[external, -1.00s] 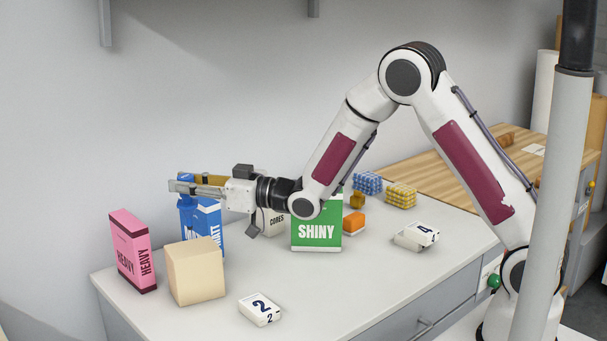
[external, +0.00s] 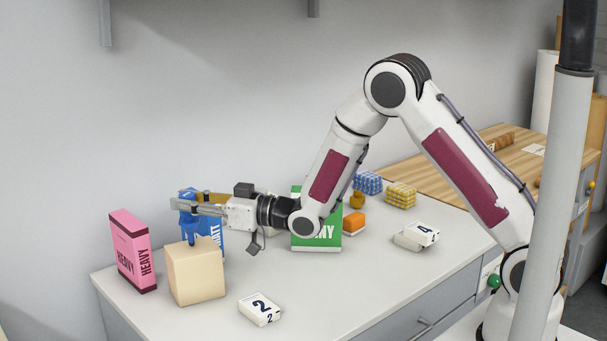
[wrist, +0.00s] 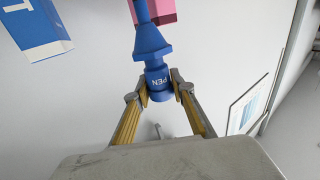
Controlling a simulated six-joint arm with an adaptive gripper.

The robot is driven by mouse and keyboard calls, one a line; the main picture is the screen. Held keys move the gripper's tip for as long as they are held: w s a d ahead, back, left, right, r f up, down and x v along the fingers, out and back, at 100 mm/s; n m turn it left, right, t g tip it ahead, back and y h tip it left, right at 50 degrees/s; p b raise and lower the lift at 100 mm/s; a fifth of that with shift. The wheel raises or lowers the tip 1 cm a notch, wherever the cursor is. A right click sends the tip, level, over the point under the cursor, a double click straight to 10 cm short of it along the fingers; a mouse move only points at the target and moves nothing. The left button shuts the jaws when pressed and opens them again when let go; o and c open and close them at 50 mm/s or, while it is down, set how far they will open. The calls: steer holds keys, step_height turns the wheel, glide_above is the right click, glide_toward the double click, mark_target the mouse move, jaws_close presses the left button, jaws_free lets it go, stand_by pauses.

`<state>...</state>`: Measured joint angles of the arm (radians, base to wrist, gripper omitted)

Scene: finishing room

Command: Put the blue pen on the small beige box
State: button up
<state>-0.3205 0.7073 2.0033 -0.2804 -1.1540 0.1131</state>
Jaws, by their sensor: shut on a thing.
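The blue pen (wrist: 150,45), marked PEN, is held between the two fingers of my gripper (wrist: 158,84) in the wrist view. In the external view my gripper (external: 186,207) is shut on the pen, and the blue pen (external: 190,234) points down below the fingers. Its lower end is at the top back edge of the small beige box (external: 196,275). I cannot tell whether it touches the box. The box stands on the table near its left front. The beige box cannot be made out in the wrist view.
A pink carton (external: 134,255) stands left of the box. A blue carton (external: 212,232) stands just behind it, close to my gripper. A green carton (external: 315,243) stands to the right. A white box marked 2 (external: 261,309) lies in front. Clear table lies at front right.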

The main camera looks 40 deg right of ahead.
steer(key=shift+f, duration=0.15)
steer(key=o, duration=1.1)
steer(key=shift+r, duration=0.2)
steer(key=v, duration=1.2)
stand_by(0.6)
